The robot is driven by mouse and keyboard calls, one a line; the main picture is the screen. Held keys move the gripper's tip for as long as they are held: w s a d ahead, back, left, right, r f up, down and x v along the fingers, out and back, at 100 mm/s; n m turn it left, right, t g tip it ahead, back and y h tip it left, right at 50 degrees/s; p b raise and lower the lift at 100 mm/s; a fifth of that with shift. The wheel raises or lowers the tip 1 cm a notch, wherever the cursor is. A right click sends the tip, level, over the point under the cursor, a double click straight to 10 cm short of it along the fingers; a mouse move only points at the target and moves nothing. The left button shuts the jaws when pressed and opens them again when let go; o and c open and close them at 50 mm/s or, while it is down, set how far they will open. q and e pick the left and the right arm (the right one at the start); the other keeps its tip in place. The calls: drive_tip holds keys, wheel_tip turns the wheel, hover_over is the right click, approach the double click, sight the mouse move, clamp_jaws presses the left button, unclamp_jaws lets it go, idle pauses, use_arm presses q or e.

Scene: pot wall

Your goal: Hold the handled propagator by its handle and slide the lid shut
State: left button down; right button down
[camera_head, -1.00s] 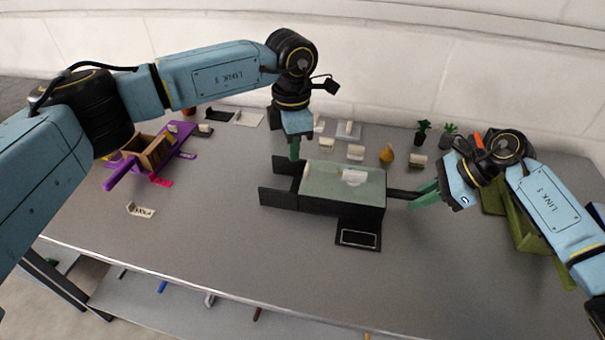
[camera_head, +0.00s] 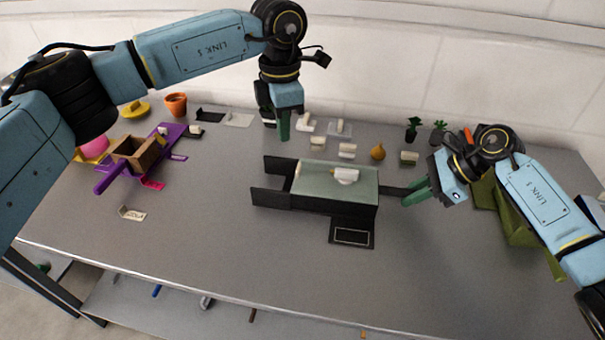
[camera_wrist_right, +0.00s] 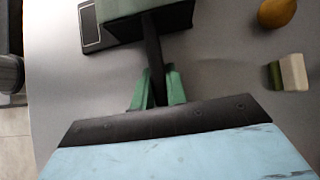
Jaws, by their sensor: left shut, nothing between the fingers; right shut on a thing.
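The handled propagator (camera_head: 330,201) is a long dark box on the table, with black rails reaching out at its left end. Its pale green see-through lid (camera_head: 318,181) lies over the box, with a small white knob-like piece (camera_head: 345,175) on top. My right gripper (camera_head: 408,193) is shut on the dark handle (camera_head: 392,189) at the box's right end. The handle (camera_wrist_right: 153,60) also shows between the green fingers in the right wrist view. My left gripper (camera_head: 283,132) is shut and empty, above and behind the lid's left end, apart from it.
A black framed plate (camera_head: 352,235) adjoins the box's front right. Small pale blocks, a yellow pear-shaped thing (camera_head: 378,151) and plants stand behind. A purple stand with a wooden box (camera_head: 133,152) is at left, an olive green holder (camera_head: 500,215) at right.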

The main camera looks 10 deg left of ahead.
drive_tip(key=c, duration=1.3)
unclamp_jaws()
drive_tip(key=shift+f, duration=0.1)
drive_tip(key=v, duration=1.2)
